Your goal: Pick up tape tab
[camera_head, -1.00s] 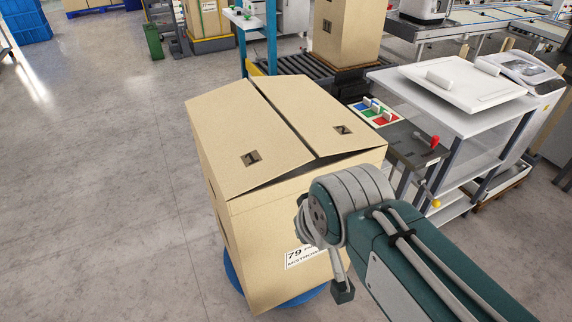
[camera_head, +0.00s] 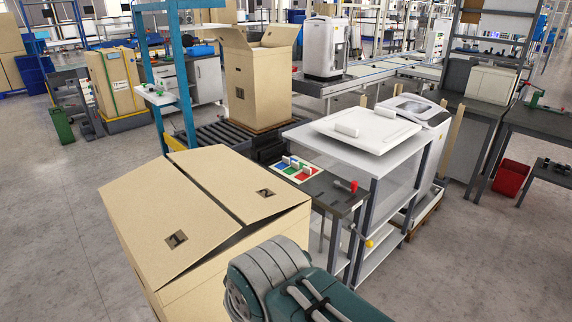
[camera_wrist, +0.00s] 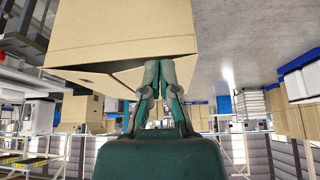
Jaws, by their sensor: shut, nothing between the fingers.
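I cannot make out a tape tab for certain in either view. A large cardboard box (camera_head: 220,190) with its two top flaps nearly closed stands in front of me in the head view. A dark gap shows under the flaps' near edge. My gripper (camera_wrist: 158,65) is shut and empty in the wrist view, its fingertips in front of the box (camera_wrist: 120,32), which looks upside down there. I cannot tell whether they touch it. In the head view my arm covers the box's near right side, and the gripper is out of sight.
Right of the box, a small dark table (camera_head: 325,190) holds a coloured board (camera_head: 294,169) with white blocks and a red-handled item (camera_head: 346,185). A white shelf cart (camera_head: 352,150) stands beside it. An open box (camera_head: 258,80) stands on rollers behind.

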